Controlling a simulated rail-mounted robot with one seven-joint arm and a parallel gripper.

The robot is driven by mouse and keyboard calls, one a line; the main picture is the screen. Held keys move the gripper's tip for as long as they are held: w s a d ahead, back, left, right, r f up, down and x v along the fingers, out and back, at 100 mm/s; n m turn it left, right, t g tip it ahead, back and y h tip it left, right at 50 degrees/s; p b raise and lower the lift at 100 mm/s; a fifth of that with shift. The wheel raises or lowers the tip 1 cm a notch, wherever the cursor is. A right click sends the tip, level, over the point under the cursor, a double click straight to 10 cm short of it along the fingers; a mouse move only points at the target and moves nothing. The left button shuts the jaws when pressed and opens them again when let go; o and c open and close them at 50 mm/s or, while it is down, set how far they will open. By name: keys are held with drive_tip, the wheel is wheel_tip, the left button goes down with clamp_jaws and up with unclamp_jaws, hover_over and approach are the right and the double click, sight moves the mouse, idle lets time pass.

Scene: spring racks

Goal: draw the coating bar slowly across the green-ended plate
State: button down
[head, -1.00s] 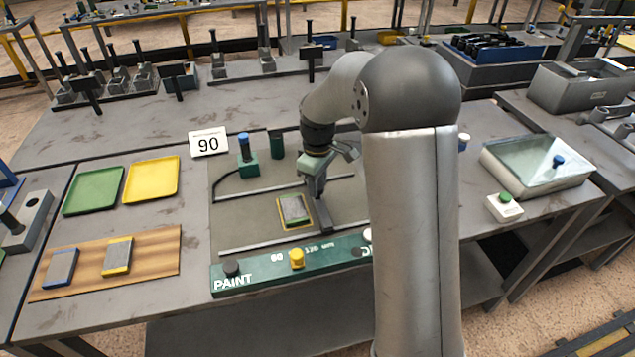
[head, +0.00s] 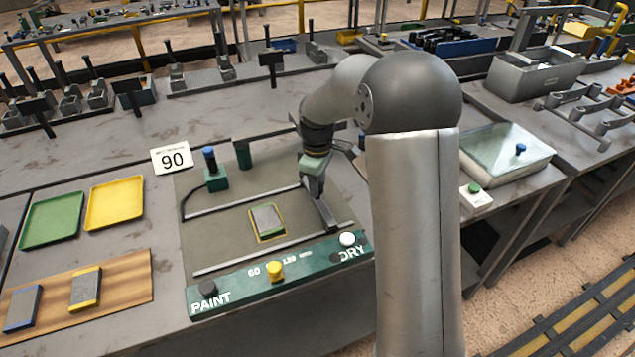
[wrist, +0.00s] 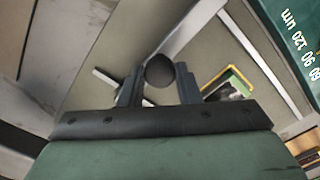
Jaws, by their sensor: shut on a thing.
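The green-ended plate (head: 267,220) lies flat inside a yellow outline on the grey bed of the coating station. It shows partly in the wrist view (wrist: 228,90), where the rest is cut off by my gripper. The coating bar (head: 325,211) is a dark bar lying across the two rails, to the right of the plate and clear of it. My gripper (head: 314,190) is above the bar's upper part. In the wrist view my gripper (wrist: 158,85) is shut on the bar's round black knob (wrist: 160,71).
A green panel (head: 235,292) marked PAINT and DRY runs along the bed's front edge, with a yellow knob (head: 275,270). Green (head: 52,220) and yellow (head: 114,203) trays and a wooden board (head: 125,275) with two plates are at left.

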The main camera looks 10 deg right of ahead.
drive_tip(key=c, duration=1.1)
unclamp_jaws()
drive_tip(key=shift+o, duration=0.2)
drive_tip(key=shift+r, duration=0.1)
wheel_tip(320, 180, up, 17)
drive_tip(key=shift+r+b, duration=0.15)
drive_tip(key=shift+b, duration=0.2)
drive_tip(key=s+f+m, duration=0.3)
drive_tip(key=s+f, duration=0.1)
drive_tip(key=s, duration=0.6)
drive_tip(key=s+f+m, duration=0.4)
drive_tip(key=s, duration=0.6)
drive_tip(key=s+f+m, duration=0.3)
drive_tip(key=s+f, duration=0.1)
drive_tip(key=s, duration=0.6)
drive_tip(key=shift+s+a+m, duration=0.2)
drive_tip(key=shift+a+m, duration=0.1)
drive_tip(key=shift+a, duration=0.15)
